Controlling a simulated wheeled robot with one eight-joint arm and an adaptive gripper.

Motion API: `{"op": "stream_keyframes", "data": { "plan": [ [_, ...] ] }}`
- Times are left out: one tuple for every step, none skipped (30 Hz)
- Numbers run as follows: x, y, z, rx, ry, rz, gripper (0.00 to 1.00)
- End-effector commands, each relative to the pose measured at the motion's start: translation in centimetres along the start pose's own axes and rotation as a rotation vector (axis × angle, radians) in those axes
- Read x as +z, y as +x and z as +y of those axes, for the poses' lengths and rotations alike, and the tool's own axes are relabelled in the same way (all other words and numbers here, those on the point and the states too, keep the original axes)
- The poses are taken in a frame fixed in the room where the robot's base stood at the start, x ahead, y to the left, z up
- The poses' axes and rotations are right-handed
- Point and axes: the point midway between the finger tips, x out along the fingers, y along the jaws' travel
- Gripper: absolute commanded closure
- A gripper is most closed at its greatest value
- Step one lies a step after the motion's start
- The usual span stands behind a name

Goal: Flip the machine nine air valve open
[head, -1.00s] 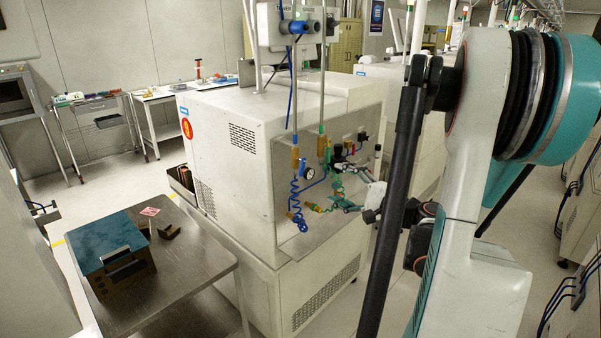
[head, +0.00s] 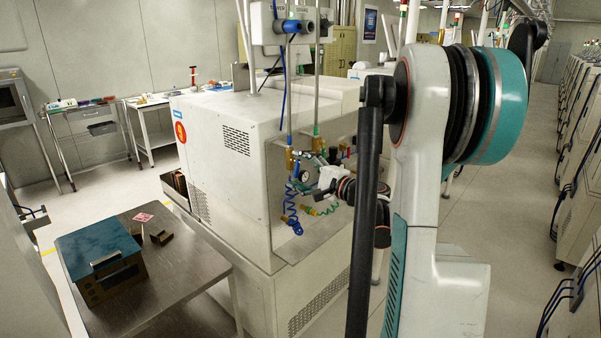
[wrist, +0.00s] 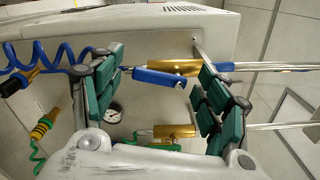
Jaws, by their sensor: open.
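In the wrist view, a brass valve (wrist: 188,67) sits on a metal pipe and has a blue lever (wrist: 158,78). The lever lies nearly along the valve and pipe line, slightly slanted. My gripper (wrist: 160,72) is open, with green padded fingers on either side of the lever; I cannot tell whether either touches it. A second brass valve (wrist: 174,131) sits lower, on a parallel pipe. In the head view, my gripper (head: 304,166) is at the machine's side panel, close to the brass fitting (head: 290,157) with the blue coiled hose. The lever is not clear there.
The white machine (head: 225,150) carries a pressure gauge (wrist: 113,113), a blue coiled hose (wrist: 50,60) and a green-and-yellow fitting (wrist: 42,128) near my fingers. A metal table (head: 180,270) with a blue-topped box (head: 98,252) stands at the left. The right aisle floor is open.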

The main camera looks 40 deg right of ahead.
Motion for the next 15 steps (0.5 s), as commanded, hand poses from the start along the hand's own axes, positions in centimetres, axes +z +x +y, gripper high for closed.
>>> {"op": "stream_keyframes", "data": {
  "plan": [
    [0.0, 0.01, -0.01, 0.0, 0.0, 0.0, 0.31],
    [0.01, 0.01, -0.01, 0.0, 0.0, 0.0, 0.31],
    [0.01, 0.0, -0.01, 0.0, 0.0, 0.0, 0.31],
    [0.01, 0.0, -0.01, 0.0, 0.0, 0.0, 0.31],
    [0.01, 0.0, -0.01, 0.0, 0.0, 0.0, 0.31],
    [0.01, -0.01, -0.01, 0.0, 0.0, 0.0, 0.38],
    [0.01, -0.01, -0.01, 0.0, 0.0, 0.0, 0.44],
    [0.02, -0.01, -0.01, 0.0, 0.0, 0.0, 0.51],
    [0.01, -0.02, 0.0, 0.0, 0.0, 0.0, 0.6],
    [0.01, -0.02, 0.0, 0.0, 0.0, 0.0, 0.67],
    [0.01, -0.02, 0.0, 0.0, 0.0, 0.0, 0.74],
    [0.02, -0.02, 0.0, 0.0, 0.0, 0.0, 0.75],
    [0.01, -0.02, 0.0, 0.0, 0.0, 0.0, 0.75],
    [0.01, -0.02, 0.0, 0.0, 0.0, 0.0, 0.75],
    [0.01, -0.03, 0.0, 0.0, -0.001, 0.0, 0.75]
  ]
}}
